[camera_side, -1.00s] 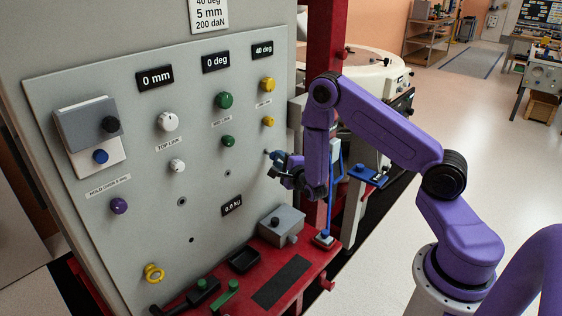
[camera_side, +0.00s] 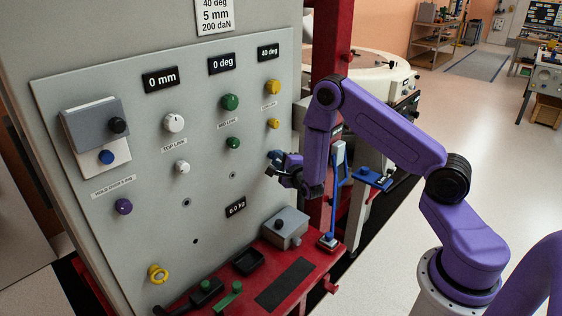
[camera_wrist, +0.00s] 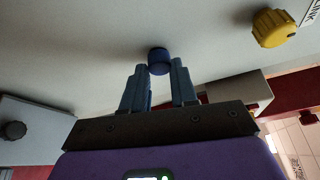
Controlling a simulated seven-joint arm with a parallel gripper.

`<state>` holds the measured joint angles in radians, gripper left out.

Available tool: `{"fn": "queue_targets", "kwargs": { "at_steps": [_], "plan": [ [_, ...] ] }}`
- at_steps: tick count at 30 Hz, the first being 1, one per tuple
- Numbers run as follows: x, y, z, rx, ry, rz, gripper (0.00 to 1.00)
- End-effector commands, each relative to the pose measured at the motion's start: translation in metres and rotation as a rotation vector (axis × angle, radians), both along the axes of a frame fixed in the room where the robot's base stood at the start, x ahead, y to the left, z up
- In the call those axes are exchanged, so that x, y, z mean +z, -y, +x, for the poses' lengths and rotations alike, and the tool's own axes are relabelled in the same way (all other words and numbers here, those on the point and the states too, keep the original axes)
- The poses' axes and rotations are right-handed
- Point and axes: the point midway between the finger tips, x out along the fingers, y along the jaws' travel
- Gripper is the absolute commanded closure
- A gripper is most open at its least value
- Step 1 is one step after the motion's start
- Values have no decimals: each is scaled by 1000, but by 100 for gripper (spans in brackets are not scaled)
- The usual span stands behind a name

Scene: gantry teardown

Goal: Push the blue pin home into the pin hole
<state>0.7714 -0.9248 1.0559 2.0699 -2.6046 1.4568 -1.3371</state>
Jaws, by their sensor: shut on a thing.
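The blue pin (camera_wrist: 158,62) shows in the wrist view as a short round blue head against the grey panel. My gripper (camera_wrist: 158,78) is shut on it, with one finger on each side. In the side view my gripper (camera_side: 279,162) is at the right part of the panel, below the small yellow knob, and the blue pin (camera_side: 273,154) shows small at its tips. The pin hole under the pin is hidden, so I cannot tell how deep the pin sits.
The upright panel (camera_side: 215,185) carries several knobs, including a yellow knob (camera_wrist: 272,28) near my gripper. A grey box (camera_side: 285,227) and a black tray (camera_side: 245,262) are on the red ledge below. A red column (camera_side: 328,45) stands close on the right.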

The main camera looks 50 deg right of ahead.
Motion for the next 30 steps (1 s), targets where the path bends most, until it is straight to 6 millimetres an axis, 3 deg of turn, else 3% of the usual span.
{"fn": "queue_targets", "kwargs": {
  "at_steps": [2, 3, 5, 6, 19, 30],
  "plan": [
    [0, 0, 3, 1, 1, 1, 100],
    [0, 0, 3, 1, 1, 1, 66],
    [0, 0, 3, 1, 1, 1, 46],
    [0, 0, 3, 1, 0, 0, 43],
    [0, -4, -7, 1, -3, 0, 43],
    [6, -30, -68, 5, -6, -1, 43]
  ]
}}
